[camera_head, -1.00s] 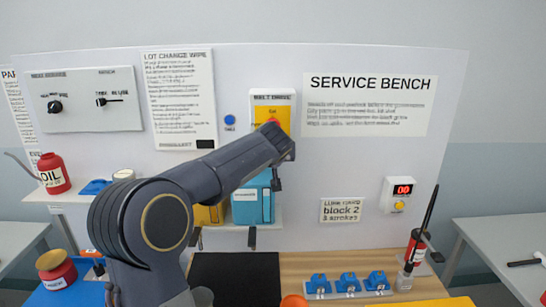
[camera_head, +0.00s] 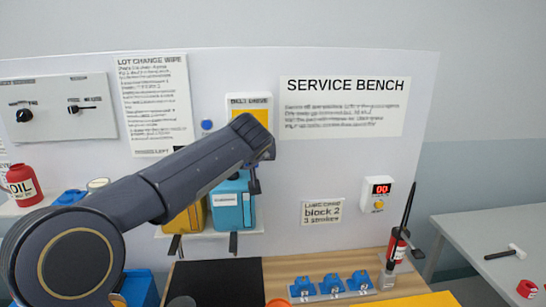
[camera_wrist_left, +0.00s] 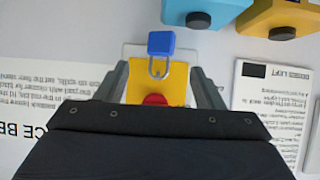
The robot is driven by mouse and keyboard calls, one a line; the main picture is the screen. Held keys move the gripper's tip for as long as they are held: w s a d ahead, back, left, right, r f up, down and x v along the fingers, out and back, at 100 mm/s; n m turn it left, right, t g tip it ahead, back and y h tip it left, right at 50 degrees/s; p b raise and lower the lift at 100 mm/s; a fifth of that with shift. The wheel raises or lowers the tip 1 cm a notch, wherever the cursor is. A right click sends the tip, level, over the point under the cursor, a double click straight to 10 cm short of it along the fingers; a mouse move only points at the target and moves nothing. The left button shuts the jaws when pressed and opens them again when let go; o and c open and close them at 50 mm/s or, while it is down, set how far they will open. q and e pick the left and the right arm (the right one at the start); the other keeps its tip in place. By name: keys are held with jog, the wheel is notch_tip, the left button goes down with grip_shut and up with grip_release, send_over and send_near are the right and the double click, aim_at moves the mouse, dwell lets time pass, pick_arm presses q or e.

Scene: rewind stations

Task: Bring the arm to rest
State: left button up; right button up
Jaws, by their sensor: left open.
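My left arm reaches in from the left in the head view. Its gripper (camera_head: 256,178) is near the board, just below the yellow panel (camera_head: 250,113), whose lower part the arm hides. In the wrist view the left gripper (camera_wrist_left: 160,75) has its two fingers apart, one on each side of the yellow panel (camera_wrist_left: 174,92). A red knob (camera_wrist_left: 154,99) and a blue padlock (camera_wrist_left: 161,42) show there between and beyond the fingers. I see nothing held. My right gripper is not in view.
A small shelf holds a blue box (camera_head: 231,207) and a yellow one (camera_head: 183,222) beneath the arm. A red oil can (camera_head: 24,186) stands at left. Blue blocks (camera_head: 331,284) and a bottle with a black rod (camera_head: 396,247) are on the bench.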

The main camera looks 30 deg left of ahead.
pick_arm(q)
jog(key=shift+s+r, duration=0.15)
jog(key=s+d+r+m+t+h+b, duration=0.1)
jog(key=s+d+r+t, duration=0.2)
jog(key=d+r+t, duration=0.25)
jog(key=s+d+f+m+t+h+b, duration=0.1)
jog(key=s+d+f+m+h, duration=0.25)
jog(key=d, duration=0.25)
jog(key=s+d+f+m+t+h+b, duration=0.1)
jog(key=s+d+f+m+h, duration=0.1)
jog(key=s+d+f+h, duration=0.25)
jog(key=s+d+f+g+h, duration=0.1)
jog(key=s+d+f+g, duration=0.3)
jog(key=s+f, duration=0.5)
jog(key=s+d+f+g+h, duration=0.1)
jog(key=s+d+f+g, duration=0.3)
jog(key=f, duration=1)
jog(key=s+g, duration=0.3)
jog(key=s, duration=0.2)
jog(key=shift+f+b, duration=0.25)
jog(key=shift+b, duration=0.15)
jog(key=shift+n, duration=0.25)
